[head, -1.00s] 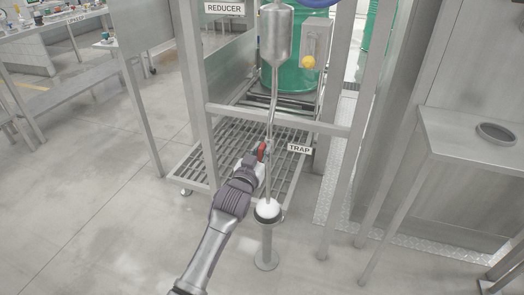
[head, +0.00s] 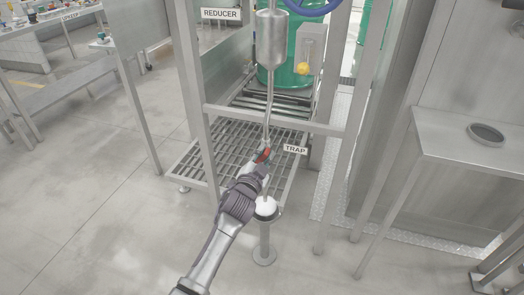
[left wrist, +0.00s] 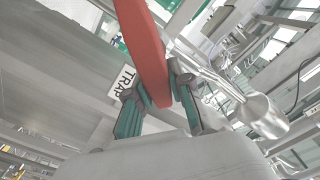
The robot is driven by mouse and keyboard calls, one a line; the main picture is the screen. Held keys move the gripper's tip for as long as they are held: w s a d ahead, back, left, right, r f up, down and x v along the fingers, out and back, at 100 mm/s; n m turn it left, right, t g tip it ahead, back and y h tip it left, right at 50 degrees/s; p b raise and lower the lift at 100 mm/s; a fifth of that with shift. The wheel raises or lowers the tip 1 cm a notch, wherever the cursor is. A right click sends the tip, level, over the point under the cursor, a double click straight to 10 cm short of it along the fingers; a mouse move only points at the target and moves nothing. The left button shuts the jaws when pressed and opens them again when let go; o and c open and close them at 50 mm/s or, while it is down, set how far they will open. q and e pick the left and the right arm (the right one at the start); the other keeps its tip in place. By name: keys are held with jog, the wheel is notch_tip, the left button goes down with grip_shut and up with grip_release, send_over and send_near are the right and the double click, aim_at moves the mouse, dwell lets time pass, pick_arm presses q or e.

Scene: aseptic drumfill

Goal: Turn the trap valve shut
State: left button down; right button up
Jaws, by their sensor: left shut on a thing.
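The trap valve's red handle (head: 263,155) sits on the thin vertical pipe, beside the TRAP label (head: 295,149). My left gripper (head: 261,164) is at the handle. In the left wrist view the red handle (left wrist: 147,50) passes between the two fingers of my left gripper (left wrist: 162,98), which is shut on it. In the head view the handle lies tilted across the pipe, and my gripper partly hides the valve body. The TRAP label also shows in the left wrist view (left wrist: 124,82). My right gripper is not in view.
A white-topped cup on a short stand (head: 265,208) is below the valve. A steel vessel (head: 271,40) hangs above. Frame posts and a crossbar (head: 275,121) surround the pipe. A steel side table (head: 470,150) stands right. The floor at left is open.

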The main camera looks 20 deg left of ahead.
pick_arm(q)
jog(key=m, duration=0.3)
jog(key=shift+d+f, duration=0.25)
jog(key=shift+f, duration=0.1)
jog(key=m, duration=0.2)
jog(key=shift+d+f+m, duration=0.15)
jog(key=shift+f+m, duration=0.15)
jog(key=shift+m, duration=0.1)
jog(key=m, duration=0.2)
jog(key=f+m+b, duration=0.1)
jog(key=m, duration=0.1)
jog(key=shift+d+m, duration=0.15)
jog(key=shift+m, duration=0.15)
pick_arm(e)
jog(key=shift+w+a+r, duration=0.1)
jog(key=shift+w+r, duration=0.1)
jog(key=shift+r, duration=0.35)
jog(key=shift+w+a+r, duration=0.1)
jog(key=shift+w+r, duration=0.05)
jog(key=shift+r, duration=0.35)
pick_arm(q)
jog(key=shift+f, duration=0.1)
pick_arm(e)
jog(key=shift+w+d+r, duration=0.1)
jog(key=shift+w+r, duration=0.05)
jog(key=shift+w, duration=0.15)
pick_arm(q)
jog(key=c, duration=1.1)
grip_release()
jog(key=shift+o, duration=0.3)
